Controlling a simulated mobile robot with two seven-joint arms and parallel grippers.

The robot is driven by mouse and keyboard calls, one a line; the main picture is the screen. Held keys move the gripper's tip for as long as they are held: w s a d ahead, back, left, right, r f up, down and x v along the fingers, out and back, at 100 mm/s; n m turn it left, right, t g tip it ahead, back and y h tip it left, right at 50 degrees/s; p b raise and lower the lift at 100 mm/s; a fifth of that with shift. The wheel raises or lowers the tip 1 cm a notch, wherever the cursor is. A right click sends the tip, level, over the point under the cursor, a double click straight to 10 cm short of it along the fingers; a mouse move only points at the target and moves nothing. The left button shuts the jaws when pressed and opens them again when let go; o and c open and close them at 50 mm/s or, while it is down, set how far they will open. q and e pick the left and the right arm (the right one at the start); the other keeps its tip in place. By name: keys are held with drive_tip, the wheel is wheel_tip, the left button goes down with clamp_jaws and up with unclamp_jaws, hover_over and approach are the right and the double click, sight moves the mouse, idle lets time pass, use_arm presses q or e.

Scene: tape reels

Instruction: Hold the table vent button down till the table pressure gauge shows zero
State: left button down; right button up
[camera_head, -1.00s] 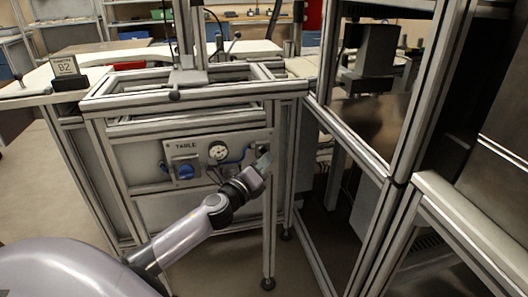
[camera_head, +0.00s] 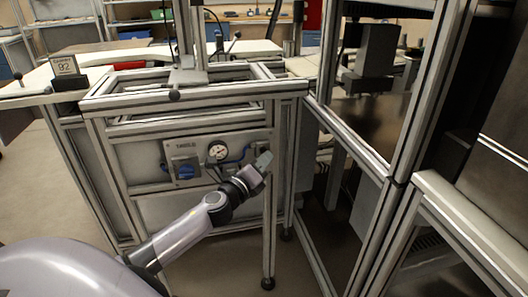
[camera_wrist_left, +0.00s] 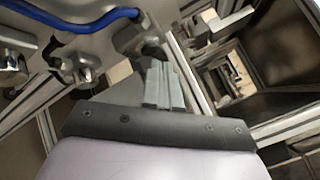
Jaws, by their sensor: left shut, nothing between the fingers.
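The table panel (camera_head: 205,148) is a pale plate on the front of the metal frame. It carries a round white pressure gauge (camera_head: 217,151), whose needle is too small to read surely, and a blue knob (camera_head: 185,171) to its left. My left gripper (camera_head: 263,160) is at the panel's right end, right of the gauge. Its fingers (camera_wrist_left: 163,86) are shut and empty in the left wrist view, pointing toward the panel. The vent button cannot be made out; the gripper may hide it. Contact cannot be told. My right gripper is not in view.
A blue hose (camera_wrist_left: 85,22) runs along the panel, close to my left fingers in the wrist view. A tall framed cabinet (camera_head: 395,130) fills the right side. Floor at left is clear.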

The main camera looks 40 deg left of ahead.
use_arm(q)
drive_tip(key=shift+w+a, duration=0.3)
drive_tip(key=shift+a, duration=0.15)
idle(2.0)
drive_tip(key=shift+s+d, duration=0.1)
drive_tip(key=shift+d, duration=0.05)
idle(1.4)
drive_tip(key=shift+s+d, duration=0.45)
drive_tip(key=shift+d, duration=0.05)
drive_tip(key=shift+s+d+p, duration=0.6)
drive_tip(key=shift+s+d, duration=1)
drive_tip(key=shift+d, duration=0.3)
